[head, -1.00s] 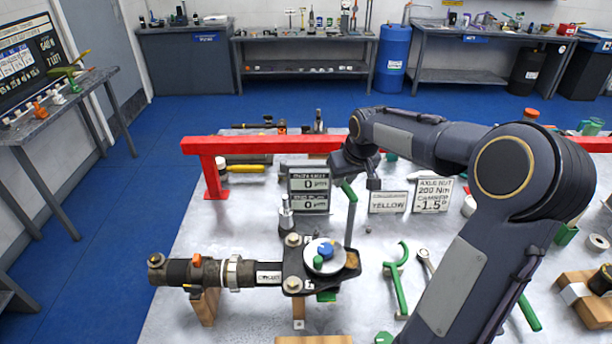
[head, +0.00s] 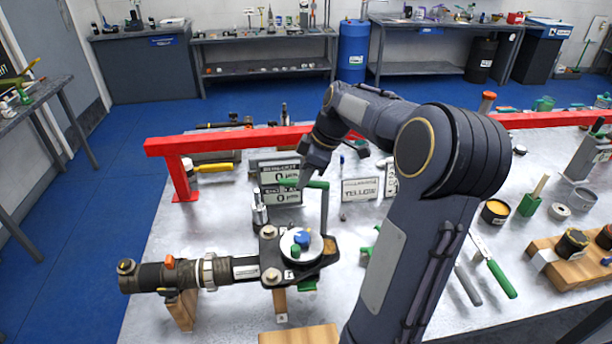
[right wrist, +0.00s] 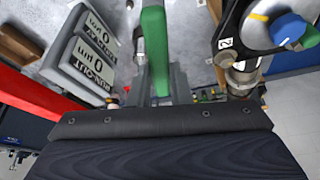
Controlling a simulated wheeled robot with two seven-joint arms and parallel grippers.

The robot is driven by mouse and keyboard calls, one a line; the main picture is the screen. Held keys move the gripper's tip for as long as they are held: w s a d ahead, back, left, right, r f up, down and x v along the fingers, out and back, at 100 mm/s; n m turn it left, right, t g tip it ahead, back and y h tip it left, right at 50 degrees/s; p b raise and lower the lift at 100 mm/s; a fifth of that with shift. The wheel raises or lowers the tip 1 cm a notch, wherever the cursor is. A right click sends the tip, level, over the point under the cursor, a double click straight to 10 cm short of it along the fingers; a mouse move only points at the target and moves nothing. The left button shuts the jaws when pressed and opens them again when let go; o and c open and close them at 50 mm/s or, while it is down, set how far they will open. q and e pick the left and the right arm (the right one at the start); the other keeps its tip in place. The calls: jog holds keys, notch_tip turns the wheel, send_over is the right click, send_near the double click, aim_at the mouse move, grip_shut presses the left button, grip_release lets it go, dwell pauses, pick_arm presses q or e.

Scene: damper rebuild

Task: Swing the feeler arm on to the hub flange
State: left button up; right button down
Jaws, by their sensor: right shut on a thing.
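The feeler arm appears to be the green-topped piece (head: 318,184) on a thin grey post (head: 324,212), behind the hub. My right gripper (head: 312,166) is at its green top, partly hidden by its own wrist. In the right wrist view the green bar (right wrist: 154,50) runs down to the fingers (right wrist: 160,88), which are shut on it. The hub flange (head: 300,246) is a pale disc with a blue knob, on a dark bracket at the end of the horizontal damper tube (head: 185,274). It also shows in the right wrist view (right wrist: 258,22), apart from the green bar. My left gripper is out of view.
A red rail (head: 235,141) spans the bench behind the hub. Run-out readout signs (head: 277,170) showing 0 stand behind the hub. A silver-topped post (head: 260,210) stands left of the flange. Green-handled tools (head: 495,275) lie at right. My right arm hides part of the bench.

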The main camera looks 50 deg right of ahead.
aim_at(313, 188)
jog(key=s+n+g, duration=0.1)
jog(key=n, duration=0.1)
jog(key=s+a+n+g+y, duration=0.1)
jog(key=n, duration=0.2)
jog(key=s+a+n, duration=0.1)
jog(key=n, duration=0.2)
jog(key=shift+g+y+b, duration=0.3)
jog(key=shift+g+b, duration=0.1)
jog(key=n, duration=0.2)
jog(key=s+n+g, duration=0.1)
jog(key=shift+s+n, duration=0.2)
jog(key=shift+n, duration=0.2)
jog(key=shift+s+d+n+g+p, duration=0.1)
jog(key=shift+s+n+g+p, duration=0.25)
jog(key=shift+n, duration=0.45)
jog(key=shift+s+d+n+g+p, duration=0.15)
jog(key=shift+s+n+g, duration=0.25)
jog(key=shift+n, duration=0.4)
jog(key=shift+a, duration=0.1)
jog(key=c, duration=1.3)
grip_release()
jog(key=shift+v, duration=3.9)
